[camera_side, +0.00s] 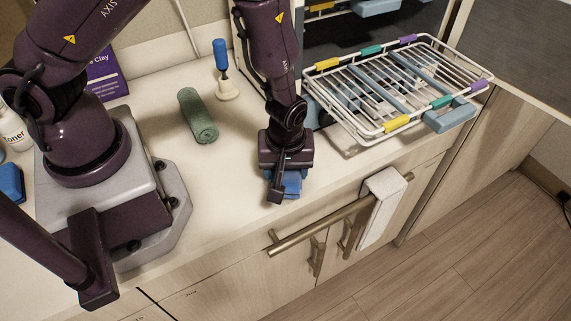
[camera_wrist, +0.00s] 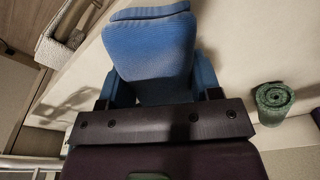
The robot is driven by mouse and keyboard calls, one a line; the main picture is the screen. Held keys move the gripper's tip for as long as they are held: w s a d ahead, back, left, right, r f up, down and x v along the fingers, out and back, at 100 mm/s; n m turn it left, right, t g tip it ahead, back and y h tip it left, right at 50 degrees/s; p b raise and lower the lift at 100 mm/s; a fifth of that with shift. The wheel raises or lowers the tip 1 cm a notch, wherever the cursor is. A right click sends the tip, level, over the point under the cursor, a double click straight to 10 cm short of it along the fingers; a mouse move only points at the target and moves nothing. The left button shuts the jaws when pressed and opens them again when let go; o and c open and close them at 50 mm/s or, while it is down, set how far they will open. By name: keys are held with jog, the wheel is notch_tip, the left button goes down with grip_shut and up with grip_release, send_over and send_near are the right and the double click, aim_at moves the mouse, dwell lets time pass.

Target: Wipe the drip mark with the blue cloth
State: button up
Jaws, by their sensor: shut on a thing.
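The blue cloth (camera_side: 290,184) is at the fingertips of my gripper (camera_side: 282,188), near the front edge of the counter in the side view. In the wrist view the blue cloth (camera_wrist: 152,52) fills the space ahead of my gripper (camera_wrist: 160,100), folded with one broad flap in front. My gripper is shut on the cloth, low over the pale counter (camera_side: 232,158). I cannot tell whether the cloth touches the counter. I see no drip mark; the cloth and gripper hide part of the surface.
A green rolled towel (camera_side: 198,116) lies left of my gripper, with a blue-handled tool (camera_side: 223,70) behind it. A wire rack (camera_side: 405,85) stands to the right. A white towel (camera_side: 381,206) hangs on the bar at the counter front. The counter between roll and gripper is clear.

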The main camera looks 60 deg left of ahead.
aim_at(310, 171)
dwell(0.6)
jog(key=shift+s, duration=3)
jog(key=shift+f, duration=0.9)
jog(key=shift+w, duration=3.05)
jog(key=shift+w, duration=0.1)
jog(key=shift+w, duration=2.9)
